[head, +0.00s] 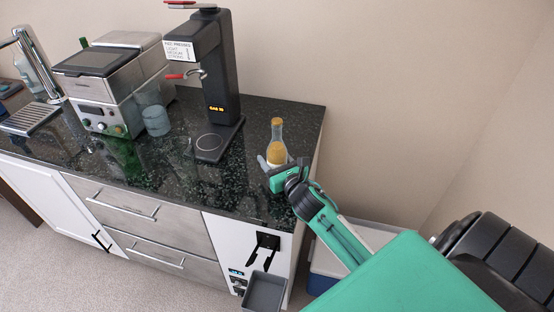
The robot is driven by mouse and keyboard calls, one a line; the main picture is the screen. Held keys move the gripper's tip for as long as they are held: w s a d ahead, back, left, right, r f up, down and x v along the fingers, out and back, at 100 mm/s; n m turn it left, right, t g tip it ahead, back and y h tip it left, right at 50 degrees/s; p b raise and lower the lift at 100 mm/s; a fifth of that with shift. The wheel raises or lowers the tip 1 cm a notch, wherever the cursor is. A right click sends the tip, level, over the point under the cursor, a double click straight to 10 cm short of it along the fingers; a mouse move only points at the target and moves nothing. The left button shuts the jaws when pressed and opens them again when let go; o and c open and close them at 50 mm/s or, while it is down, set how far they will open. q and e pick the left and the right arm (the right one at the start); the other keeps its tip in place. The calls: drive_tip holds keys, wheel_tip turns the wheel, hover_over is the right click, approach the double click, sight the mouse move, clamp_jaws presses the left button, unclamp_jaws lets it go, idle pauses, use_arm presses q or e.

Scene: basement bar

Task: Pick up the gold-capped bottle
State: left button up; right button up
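The bottle (277,149) stands upright near the right end of the dark counter in the head view. It has clear glass, orange-yellow contents and a gold cap (277,122). My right gripper (277,165), on a green and black arm from the lower right, is at the bottle's lower part, on its near side. One grey finger shows just left of the bottle. The gripper body hides the bottle's base and the other finger is unclear, so I cannot tell whether the fingers touch the glass. My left gripper is out of view.
A black tap tower (215,75) stands left of the bottle. Farther left are a glass jar (153,119), a steel machine (112,80) and a chrome faucet (38,62). A black pronged dispenser (264,249) juts from the counter front. The counter's right edge is close to the bottle.

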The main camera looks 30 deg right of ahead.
drive_tip(key=shift+r, duration=0.1)
drive_tip(key=c, duration=0.6)
